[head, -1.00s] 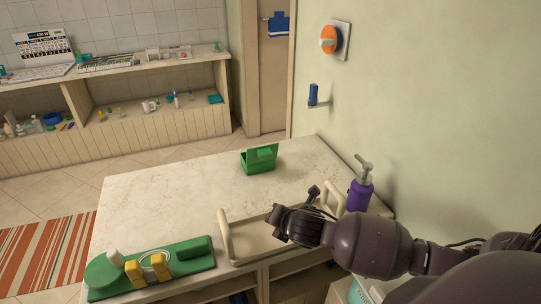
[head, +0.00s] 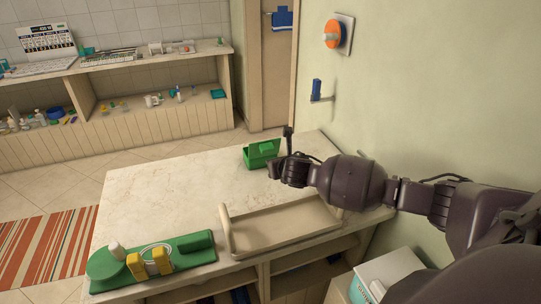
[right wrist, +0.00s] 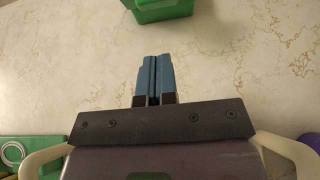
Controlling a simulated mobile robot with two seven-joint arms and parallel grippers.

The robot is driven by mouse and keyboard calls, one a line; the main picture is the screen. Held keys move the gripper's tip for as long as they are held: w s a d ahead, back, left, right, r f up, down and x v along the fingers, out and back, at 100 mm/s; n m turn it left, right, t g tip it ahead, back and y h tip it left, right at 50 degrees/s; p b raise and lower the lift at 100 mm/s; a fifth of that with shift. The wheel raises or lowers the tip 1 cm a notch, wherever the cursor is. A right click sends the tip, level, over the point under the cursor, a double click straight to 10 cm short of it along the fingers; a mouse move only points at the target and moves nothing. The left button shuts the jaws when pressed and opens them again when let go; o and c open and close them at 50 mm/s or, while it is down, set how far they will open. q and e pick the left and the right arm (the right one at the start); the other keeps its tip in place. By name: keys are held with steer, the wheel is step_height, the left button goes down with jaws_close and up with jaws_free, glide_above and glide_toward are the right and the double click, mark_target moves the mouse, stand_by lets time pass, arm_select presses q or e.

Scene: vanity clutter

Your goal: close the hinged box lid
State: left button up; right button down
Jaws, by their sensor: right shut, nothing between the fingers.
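The green hinged box (head: 259,159) stands on the pale marbled top, left of my right gripper. Its lid (head: 266,147) looks raised and tilted; the right side is partly hidden by my arm. In the right wrist view part of the green box (right wrist: 160,10) shows at the top edge, ahead of the fingertips and apart from them. My right gripper (right wrist: 155,58) is shut and empty over the bare top; in the head view it (head: 275,172) is seen beside the box. My left gripper is not in view.
A cream tray with handles (head: 285,228) lies at the front. A green holder with yellow blocks (head: 195,246) is at the front left. A purple thing (right wrist: 313,142) shows at the right wrist view's edge. The top left of the box is clear.

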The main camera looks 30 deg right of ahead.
mark_target(268, 152)
steer(key=w, duration=0.3)
steer(key=w+d, duration=0.1)
steer(key=w, duration=0.2)
steer(key=shift+d+f+b, duration=0.15)
steer(key=shift+f+b, duration=0.05)
steer(key=shift+b, duration=0.1)
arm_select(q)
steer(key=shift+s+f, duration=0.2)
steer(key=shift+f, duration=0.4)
arm_select(e)
steer(key=shift+w, duration=0.1)
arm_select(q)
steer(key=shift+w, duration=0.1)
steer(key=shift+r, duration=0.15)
arm_select(e)
steer(key=shift+w+d+r, duration=0.1)
steer(key=shift+r, duration=0.05)
